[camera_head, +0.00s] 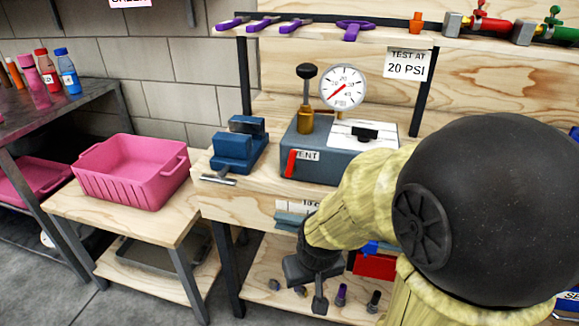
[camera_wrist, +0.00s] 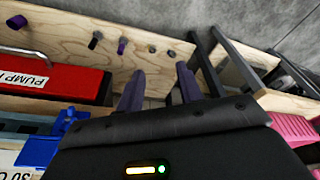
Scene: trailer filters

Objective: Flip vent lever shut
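The vent lever (camera_head: 290,163) is a short red lever on the front left of a blue-grey test box (camera_head: 318,172) on the workbench. It stands near upright beside a white label (camera_head: 308,156), of which "ENT" shows. My gripper (camera_head: 312,292) is below and in front of the bench top, pointing down, well apart from the lever. In the wrist view its two dark fingers (camera_wrist: 158,88) are spread with nothing between them. The lever does not show in the wrist view.
A pressure gauge (camera_head: 344,87) and a black-knobbed brass post (camera_head: 306,110) stand on the box. A blue vise (camera_head: 237,146) is to its left. A pink bin (camera_head: 132,170) sits on the lower left table. A red case (camera_wrist: 50,75) is on the shelf below.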

